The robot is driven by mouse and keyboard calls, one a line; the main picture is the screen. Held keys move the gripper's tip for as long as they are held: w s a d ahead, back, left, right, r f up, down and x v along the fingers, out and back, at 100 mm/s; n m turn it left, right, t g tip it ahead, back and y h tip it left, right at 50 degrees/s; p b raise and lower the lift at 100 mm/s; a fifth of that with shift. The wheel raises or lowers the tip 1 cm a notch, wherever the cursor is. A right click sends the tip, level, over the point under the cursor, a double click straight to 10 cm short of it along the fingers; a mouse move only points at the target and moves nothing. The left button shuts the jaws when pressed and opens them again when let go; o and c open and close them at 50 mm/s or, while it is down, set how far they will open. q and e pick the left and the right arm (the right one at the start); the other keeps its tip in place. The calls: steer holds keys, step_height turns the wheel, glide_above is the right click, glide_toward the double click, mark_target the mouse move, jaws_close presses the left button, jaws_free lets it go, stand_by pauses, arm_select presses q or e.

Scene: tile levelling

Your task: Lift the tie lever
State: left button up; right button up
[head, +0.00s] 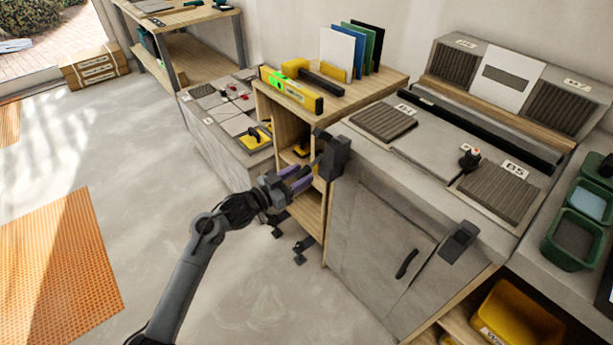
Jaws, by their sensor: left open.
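My left gripper (300,180), with purple fingers, is open in front of the wooden shelf unit. It is close to the black block (338,157) on the near left corner of the grey cabinet; I cannot tell whether they touch. A small black device with a red and white top (470,158) stands upright on the cabinet's top, beside the ribbed tile marked B5 (500,192). I cannot tell for sure which part is the tie lever. My right gripper is out of view.
The wooden shelf unit (392,84) carries a yellow level (291,91) and upright coloured boards (340,50). A grey bench (196,120) with red-topped pieces stands behind it. Green bins (588,200) are at the right. The floor at left is mostly clear.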

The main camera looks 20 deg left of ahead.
mark_target(298, 176)
arm_select(q)
steer(key=shift+b+x, duration=0.4)
steer(key=shift+x, duration=0.7)
steer(key=shift+w+d, duration=0.2)
steer(key=shift+w, duration=0.2)
steer(key=shift+c, duration=0.3)
jaws_close()
